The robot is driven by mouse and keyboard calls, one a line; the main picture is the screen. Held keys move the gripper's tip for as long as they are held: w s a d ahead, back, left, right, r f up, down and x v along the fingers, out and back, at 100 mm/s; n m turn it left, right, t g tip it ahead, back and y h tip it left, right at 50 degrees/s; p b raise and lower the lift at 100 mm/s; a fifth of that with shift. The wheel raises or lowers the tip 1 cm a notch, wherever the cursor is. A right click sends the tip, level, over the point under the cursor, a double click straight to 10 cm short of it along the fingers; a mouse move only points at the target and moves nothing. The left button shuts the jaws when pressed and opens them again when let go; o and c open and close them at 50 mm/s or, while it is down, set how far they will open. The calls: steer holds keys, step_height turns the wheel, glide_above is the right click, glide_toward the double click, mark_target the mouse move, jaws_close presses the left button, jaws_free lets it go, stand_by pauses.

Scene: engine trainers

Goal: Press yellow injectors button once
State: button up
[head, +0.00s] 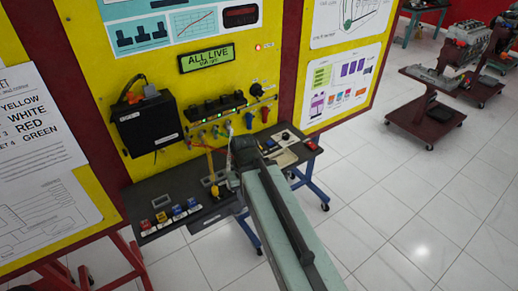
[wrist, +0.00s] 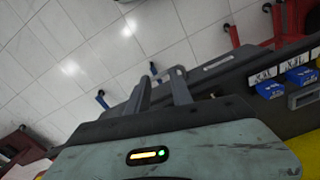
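A row of small coloured blocks sits on the dark bench at the left in the head view; one looks yellow (head: 161,217), between an orange-red one (head: 145,225) and a blue one (head: 177,211). White labels in front are too small to read, so I cannot tell which is the injectors button. My gripper shows in the wrist view (wrist: 162,84) with its two dark fingers apart and nothing between them. In the head view my arm reaches over the bench, right of the blocks; its fingertips are hard to make out.
The dark bench (head: 205,217) stands before a yellow panel (head: 181,167) with a black box (head: 147,124), a row of lit green connectors (head: 219,106) and a display (head: 207,58) reading "ALL LIVE". Two blue blocks (wrist: 270,88) show at the wrist view's right.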

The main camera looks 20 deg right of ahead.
jaws_close()
stand_by(1.5)
